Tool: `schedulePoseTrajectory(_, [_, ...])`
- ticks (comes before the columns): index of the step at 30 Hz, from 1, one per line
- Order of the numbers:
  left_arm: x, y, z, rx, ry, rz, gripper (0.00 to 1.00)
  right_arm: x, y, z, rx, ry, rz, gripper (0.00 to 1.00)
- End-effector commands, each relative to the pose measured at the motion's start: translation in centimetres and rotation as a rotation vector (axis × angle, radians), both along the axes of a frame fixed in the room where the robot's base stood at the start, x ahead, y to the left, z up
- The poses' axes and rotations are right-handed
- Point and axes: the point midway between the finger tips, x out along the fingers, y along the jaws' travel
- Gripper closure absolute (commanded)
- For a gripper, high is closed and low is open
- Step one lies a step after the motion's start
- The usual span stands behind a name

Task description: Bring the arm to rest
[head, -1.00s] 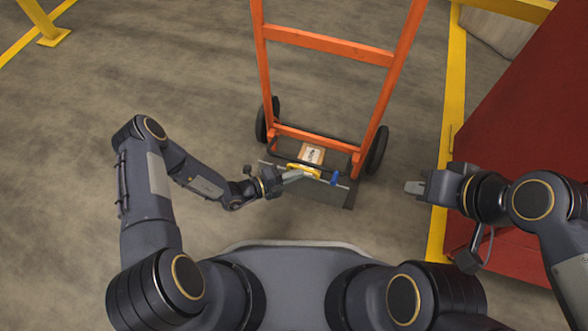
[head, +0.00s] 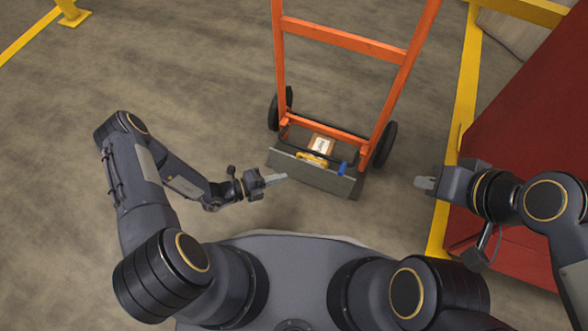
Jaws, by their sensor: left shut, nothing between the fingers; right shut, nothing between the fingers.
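My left gripper (head: 277,179) is shut and empty, in front of the left part of an orange hand truck's grey toe plate (head: 340,186). In the picture its tip overlaps or nearly meets the plate's edge; I cannot tell if they touch. My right gripper (head: 425,183) is shut and empty, to the right of the hand truck and beside the red structure. Both arms are bent at the elbow.
The orange hand truck (head: 345,40) stands ahead with black wheels (head: 385,145). A small box (head: 321,145), a yellow part (head: 312,160) and a blue part (head: 342,168) are at its base.

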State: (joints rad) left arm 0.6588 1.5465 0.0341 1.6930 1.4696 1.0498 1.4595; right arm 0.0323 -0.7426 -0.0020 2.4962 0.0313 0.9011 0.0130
Motion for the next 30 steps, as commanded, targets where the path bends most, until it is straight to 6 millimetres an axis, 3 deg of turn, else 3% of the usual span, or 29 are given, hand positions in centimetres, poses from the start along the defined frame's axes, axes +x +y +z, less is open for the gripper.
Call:
schedulePoseTrajectory(6, [-1.1, 2.2, 0.4, 0.000, 0.000, 0.000, 1.00, 0.0, 0.0, 0.7, 0.000, 0.000, 0.000, 1.00])
schedulePoseTrajectory(15, [-1.2, 2.5, 0.4, 0.000, -0.002, -0.002, 1.00, 0.0, 0.0, 0.7, 0.000, 0.000, 0.000, 1.00])
schedulePoseTrajectory(18, [-0.8, 2.9, 1.4, 0.025, -0.045, -0.026, 1.00, 0.0, 0.0, 0.7, 0.000, 0.000, 0.000, 1.00])
schedulePoseTrajectory(20, [-0.3, 3.5, 2.8, 0.062, -0.112, -0.064, 1.00, 0.0, 0.0, 0.7, 0.000, 0.000, 0.000, 1.00])
schedulePoseTrajectory(23, [0.8, 4.7, 6.7, 0.160, -0.293, -0.172, 1.00, 0.0, 0.0, 0.7, 0.000, 0.000, 0.000, 1.00])
schedulePoseTrajectory(30, [0.8, 6.8, 18.5, 0.449, -0.875, -0.528, 1.00, 0.0, 0.0, 0.7, 0.000, 0.000, 0.000, 1.00])
